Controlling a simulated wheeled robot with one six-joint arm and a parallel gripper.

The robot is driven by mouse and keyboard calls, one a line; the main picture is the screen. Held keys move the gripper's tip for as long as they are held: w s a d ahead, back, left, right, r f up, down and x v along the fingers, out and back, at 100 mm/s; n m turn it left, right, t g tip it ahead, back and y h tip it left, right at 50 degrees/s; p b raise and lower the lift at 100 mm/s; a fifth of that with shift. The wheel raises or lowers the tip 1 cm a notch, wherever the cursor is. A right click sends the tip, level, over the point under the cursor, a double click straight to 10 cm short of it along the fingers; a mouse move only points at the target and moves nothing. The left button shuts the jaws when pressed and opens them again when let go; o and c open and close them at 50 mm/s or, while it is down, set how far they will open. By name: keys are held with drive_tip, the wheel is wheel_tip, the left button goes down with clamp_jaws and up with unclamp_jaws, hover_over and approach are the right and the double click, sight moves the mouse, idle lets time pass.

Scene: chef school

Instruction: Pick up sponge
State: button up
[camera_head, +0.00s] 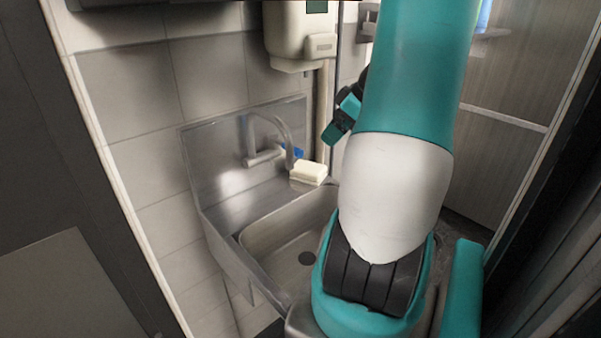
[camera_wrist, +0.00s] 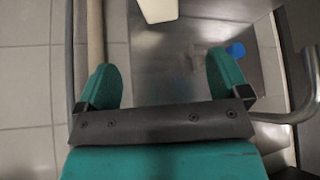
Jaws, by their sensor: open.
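The sponge (camera_head: 308,172) is a pale cream block on the back ledge of the metal sink, right of the tap, in the head view. A pale block at the top edge of the wrist view (camera_wrist: 158,10) looks like the same sponge, partly cut off. My gripper (camera_head: 341,118) is up and right of the sponge in the head view, apart from it and partly hidden by my arm. In the wrist view its two teal fingers (camera_wrist: 163,72) stand wide apart with nothing between them, and the sponge lies beyond their tips.
The metal sink basin (camera_head: 283,240) is below the ledge. The curved tap (camera_head: 286,140) stands left of the sponge, with a blue item (camera_head: 297,153) behind it. A dispenser (camera_head: 300,35) hangs on the tiled wall above. A vertical pipe (camera_head: 322,110) runs down near my gripper.

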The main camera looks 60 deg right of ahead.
approach(308, 166)
drive_tip(key=x, duration=0.4)
drive_tip(key=shift+w+f, duration=0.2)
drive_tip(key=shift+w, duration=0.1)
drive_tip(key=shift+s+x, duration=0.1)
drive_tip(key=shift+x, duration=1.25)
drive_tip(key=shift+s+x, duration=0.15)
drive_tip(key=shift+x, duration=1.2)
drive_tip(key=shift+f, duration=0.1)
drive_tip(key=c, duration=1.1)
drive_tip(key=shift+o, duration=0.2)
